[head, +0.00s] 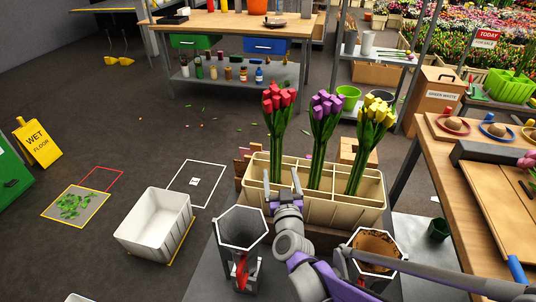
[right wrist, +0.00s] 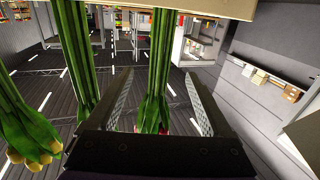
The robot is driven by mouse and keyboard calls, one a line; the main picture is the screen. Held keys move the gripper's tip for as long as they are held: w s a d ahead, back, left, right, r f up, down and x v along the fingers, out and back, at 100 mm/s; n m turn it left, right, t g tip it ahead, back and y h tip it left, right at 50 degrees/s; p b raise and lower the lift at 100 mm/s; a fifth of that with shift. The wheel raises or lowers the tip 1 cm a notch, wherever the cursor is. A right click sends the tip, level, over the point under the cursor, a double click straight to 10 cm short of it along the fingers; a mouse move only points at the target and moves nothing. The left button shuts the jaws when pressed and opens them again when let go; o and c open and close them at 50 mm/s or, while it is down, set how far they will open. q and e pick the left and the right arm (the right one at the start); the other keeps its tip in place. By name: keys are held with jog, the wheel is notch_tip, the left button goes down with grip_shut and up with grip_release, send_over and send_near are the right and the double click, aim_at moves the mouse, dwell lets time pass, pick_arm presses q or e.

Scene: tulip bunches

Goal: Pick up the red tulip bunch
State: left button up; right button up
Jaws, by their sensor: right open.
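The red tulip bunch (head: 279,112) stands upright at the left end of the cream divided crate (head: 312,202), its stems going down into a compartment. The purple bunch (head: 326,118) stands in the middle and the yellow bunch (head: 372,128) at the right. My right gripper (head: 282,180) is open at the front left of the crate, below the red heads. In the right wrist view, green stems of the red bunch (right wrist: 158,62) show between the spread fingers (right wrist: 160,100); whether they touch is not clear. The yellow bunch (right wrist: 32,140) is at the left there. My left gripper is not seen.
Two hexagonal containers, one at the left (head: 242,228) and one at the right (head: 376,248), stand in front of the crate. A white bin (head: 155,226) is on the floor at left. A wooden table (head: 480,190) stands close on the right.

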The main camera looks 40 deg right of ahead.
aim_at(277, 157)
jog(key=x, duration=0.3)
jog(key=shift+w+d+r, duration=0.1)
jog(key=shift+d+r, duration=0.05)
jog(key=shift+d, duration=0.25)
jog(key=shift+a+b+x, duration=0.2)
jog(key=shift+b+x, duration=0.3)
jog(key=shift+x, duration=2.45)
jog(key=shift+w+a+r, duration=0.1)
grip_shut()
